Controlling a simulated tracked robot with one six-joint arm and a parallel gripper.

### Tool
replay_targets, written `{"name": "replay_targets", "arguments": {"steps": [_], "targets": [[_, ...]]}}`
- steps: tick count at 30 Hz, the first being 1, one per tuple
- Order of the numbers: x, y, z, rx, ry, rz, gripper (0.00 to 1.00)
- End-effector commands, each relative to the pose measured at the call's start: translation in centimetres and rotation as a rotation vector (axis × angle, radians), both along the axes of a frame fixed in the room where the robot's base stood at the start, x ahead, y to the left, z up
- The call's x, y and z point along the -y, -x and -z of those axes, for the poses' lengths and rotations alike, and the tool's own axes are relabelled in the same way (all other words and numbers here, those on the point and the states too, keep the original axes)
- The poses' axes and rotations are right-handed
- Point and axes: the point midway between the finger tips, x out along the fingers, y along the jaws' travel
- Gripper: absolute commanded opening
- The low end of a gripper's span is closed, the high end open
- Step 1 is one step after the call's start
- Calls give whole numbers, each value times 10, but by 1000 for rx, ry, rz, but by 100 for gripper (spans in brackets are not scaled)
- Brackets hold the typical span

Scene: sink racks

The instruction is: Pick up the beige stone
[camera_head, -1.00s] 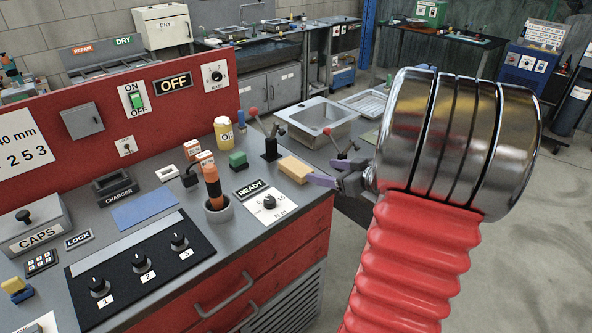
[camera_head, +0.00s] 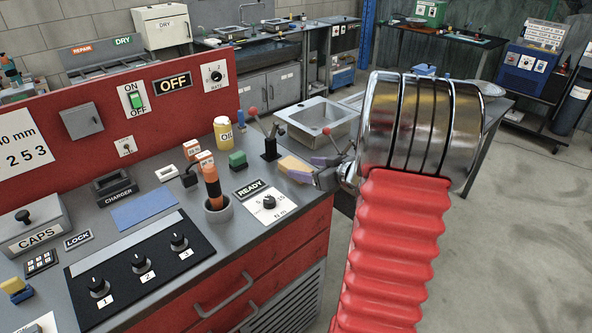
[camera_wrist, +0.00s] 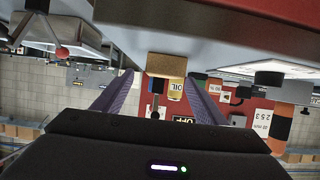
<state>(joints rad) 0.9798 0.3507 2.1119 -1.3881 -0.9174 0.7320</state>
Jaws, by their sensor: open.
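The beige stone (camera_head: 290,163) is a tan block on the grey counter (camera_head: 258,230), near its right edge. In the wrist view the stone (camera_wrist: 167,66) hangs from the top, as that picture is upside down, and lies between the lines of the two purple fingers. My gripper (camera_head: 308,167) is open and low at the counter's right end, with its fingertips at the stone. One finger partly hides the stone's right end in the head view. In the wrist view my gripper (camera_wrist: 160,79) holds nothing, and I cannot tell whether the fingers touch the stone.
A READY plate (camera_head: 251,188) and a dial panel (camera_head: 268,206) lie left of and in front of the stone. A sink basin (camera_head: 322,120) is beyond. Open floor lies right.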

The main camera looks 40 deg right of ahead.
Motion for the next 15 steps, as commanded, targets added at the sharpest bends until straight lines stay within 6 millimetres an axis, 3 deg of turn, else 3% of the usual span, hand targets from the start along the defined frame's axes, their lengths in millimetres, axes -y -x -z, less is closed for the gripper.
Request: {"name": "replay_targets", "arguments": {"steps": [15], "targets": [[-6, -47, 20, -1, 0, -1, 66]]}}
